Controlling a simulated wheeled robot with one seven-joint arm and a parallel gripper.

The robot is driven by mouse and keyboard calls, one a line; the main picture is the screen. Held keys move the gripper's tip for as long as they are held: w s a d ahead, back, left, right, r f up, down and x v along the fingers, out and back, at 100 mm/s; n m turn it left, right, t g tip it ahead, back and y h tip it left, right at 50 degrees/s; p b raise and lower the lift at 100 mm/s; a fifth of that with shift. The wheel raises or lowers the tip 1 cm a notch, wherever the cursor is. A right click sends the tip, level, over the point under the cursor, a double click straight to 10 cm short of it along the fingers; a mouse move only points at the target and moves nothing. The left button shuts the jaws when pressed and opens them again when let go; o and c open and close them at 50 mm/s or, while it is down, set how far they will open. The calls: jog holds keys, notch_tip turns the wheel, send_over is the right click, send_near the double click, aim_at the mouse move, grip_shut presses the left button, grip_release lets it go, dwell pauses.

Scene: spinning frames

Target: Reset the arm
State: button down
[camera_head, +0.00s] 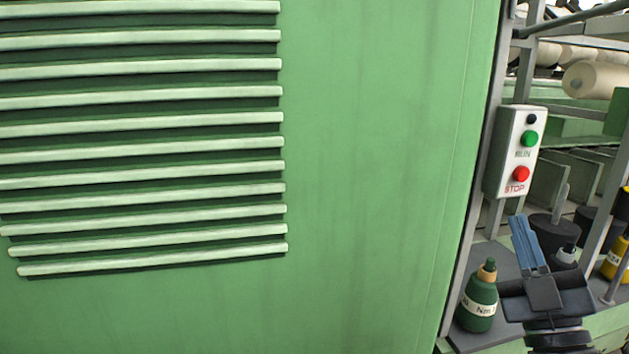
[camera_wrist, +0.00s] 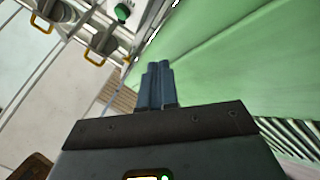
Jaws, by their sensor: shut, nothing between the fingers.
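My gripper (camera_head: 523,233) is at the lower right of the head view, in front of a grey shelf. Its blue fingers are together, point up and hold nothing. In the wrist view the shut fingers (camera_wrist: 158,68) stand at the centre, with the green panel behind and to the right. A dark green bottle (camera_head: 478,300) with a tan neck and a white label stands on the shelf just left of my gripper. My gripper and wrist hide part of the shelf and the things behind.
A large green machine panel (camera_head: 380,150) with louvres fills the left. Grey posts, dark containers and a yellow bottle (camera_head: 614,258) stand at the right. Pale yarn rolls (camera_head: 595,78) lie behind.

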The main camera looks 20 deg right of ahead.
jog(key=s+a+f+m+g+y, duration=0.2)
jog(key=s+a+f+g+y, duration=0.3)
jog(key=s+a+f, duration=0.7)
jog(key=s+a+f+m+g+y+p, duration=0.1)
jog(key=s+a+f+g+y, duration=0.3)
jog(key=s+a, duration=0.5)
jog(key=s+y, duration=0.1)
jog(key=s, duration=0.3)
jog(key=shift+a+f+p, duration=0.15)
jog(key=shift+f+p, duration=0.2)
jog(key=shift+f, duration=0.05)
jog(key=c, duration=1.8)
grip_release()
